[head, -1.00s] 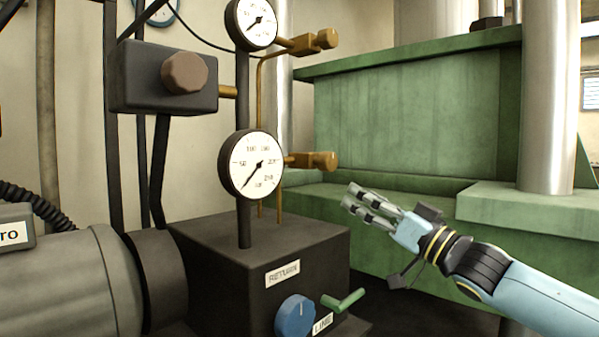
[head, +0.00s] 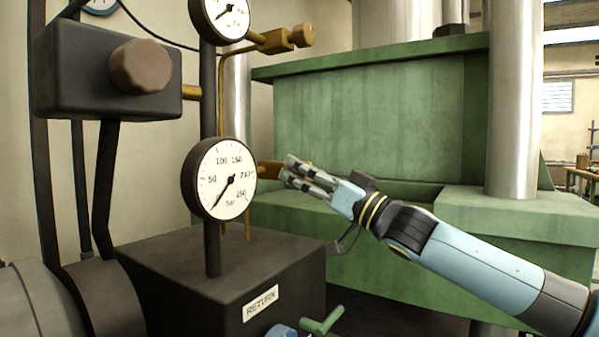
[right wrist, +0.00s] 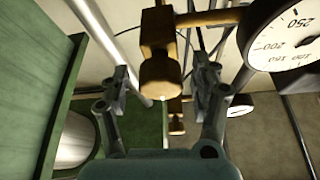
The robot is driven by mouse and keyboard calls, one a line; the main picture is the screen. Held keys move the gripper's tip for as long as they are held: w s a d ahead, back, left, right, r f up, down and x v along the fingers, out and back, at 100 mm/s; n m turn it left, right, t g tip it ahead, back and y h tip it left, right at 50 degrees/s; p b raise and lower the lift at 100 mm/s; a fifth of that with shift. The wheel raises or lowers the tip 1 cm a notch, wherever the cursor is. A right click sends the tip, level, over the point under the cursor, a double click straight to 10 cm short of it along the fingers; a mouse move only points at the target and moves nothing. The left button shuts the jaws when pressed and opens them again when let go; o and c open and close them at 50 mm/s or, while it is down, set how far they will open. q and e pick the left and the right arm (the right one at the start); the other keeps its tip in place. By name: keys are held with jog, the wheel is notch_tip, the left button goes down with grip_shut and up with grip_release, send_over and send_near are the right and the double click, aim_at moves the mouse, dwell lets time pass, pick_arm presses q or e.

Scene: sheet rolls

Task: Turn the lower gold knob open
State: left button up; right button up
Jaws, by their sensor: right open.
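The lower gold knob (right wrist: 160,82) stands between the two fingers of my right gripper (right wrist: 163,76) in the right wrist view, with a visible gap on each side. My right gripper (head: 287,168) is open. In the head view its fingers cover most of the knob, and only the brass valve stem (head: 268,170) shows beside the lower gauge (head: 220,179). The upper gold knob (head: 300,36) sits on its own valve near the upper gauge (head: 221,18). It also shows smaller in the right wrist view (right wrist: 176,125). My left gripper is not in view.
A black box with a brown knob (head: 142,65) is at the left. Below are a dark block (head: 180,270) with a RETURN label and a green lever (head: 322,322). A green press (head: 375,120) with steel columns stands behind. A thin brass pipe runs close by.

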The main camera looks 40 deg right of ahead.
jog(key=shift+s, duration=0.1)
jog(key=shift+c, duration=1.8)
jog(key=c, duration=0.8)
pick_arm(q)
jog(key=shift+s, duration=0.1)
